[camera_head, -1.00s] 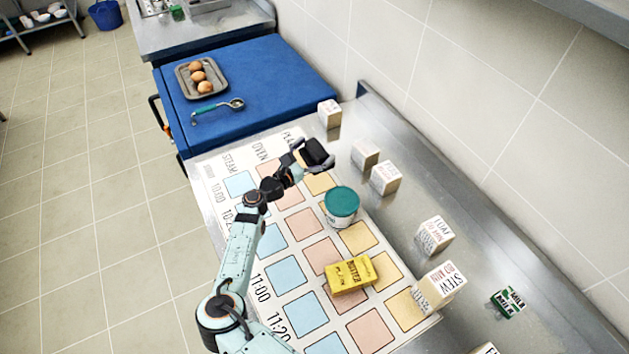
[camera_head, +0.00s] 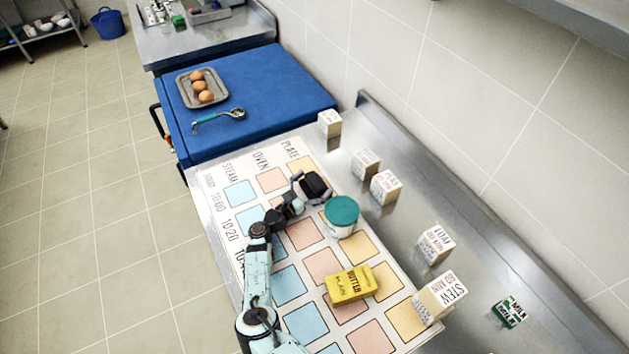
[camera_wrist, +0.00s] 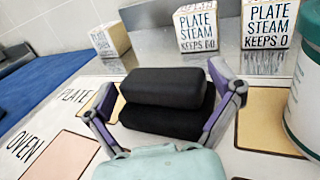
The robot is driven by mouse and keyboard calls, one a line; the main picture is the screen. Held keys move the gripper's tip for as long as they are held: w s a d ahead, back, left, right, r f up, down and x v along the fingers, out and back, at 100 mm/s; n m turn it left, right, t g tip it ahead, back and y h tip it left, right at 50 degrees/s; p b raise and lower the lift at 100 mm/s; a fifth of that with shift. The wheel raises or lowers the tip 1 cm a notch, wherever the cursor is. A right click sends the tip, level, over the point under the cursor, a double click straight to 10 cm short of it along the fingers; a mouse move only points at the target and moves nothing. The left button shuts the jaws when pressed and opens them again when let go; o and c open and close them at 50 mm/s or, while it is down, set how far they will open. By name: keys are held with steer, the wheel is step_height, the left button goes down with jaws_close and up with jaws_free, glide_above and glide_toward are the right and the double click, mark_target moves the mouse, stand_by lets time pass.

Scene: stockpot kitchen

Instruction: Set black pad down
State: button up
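The black pad (camera_head: 315,184) is between the fingers of my gripper (camera_head: 312,190), low over the upper part of the chart, in the yellow PLATE column. In the wrist view the pad (camera_wrist: 165,87) shows as a dark rounded block with a second dark layer under it. The purple fingers of my gripper (camera_wrist: 167,105) stand at its left and right sides and seem shut on it. I cannot tell whether its underside touches the chart.
A green-lidded tub (camera_head: 341,216) stands close to the right of my gripper. A yellow butter pack (camera_head: 350,285) lies further down the chart (camera_head: 222,168). Several label blocks (camera_head: 385,187) line the steel counter. A blue surface (camera_head: 275,85) holds an egg tray (camera_head: 182,92) and a ladle (camera_head: 235,114).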

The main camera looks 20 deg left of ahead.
mark_target(311, 186)
stand_by(0.3)
steer(key=shift+s+a+r, duration=0.1)
steer(key=shift+r, duration=0.1)
steer(key=shift+v, duration=1.95)
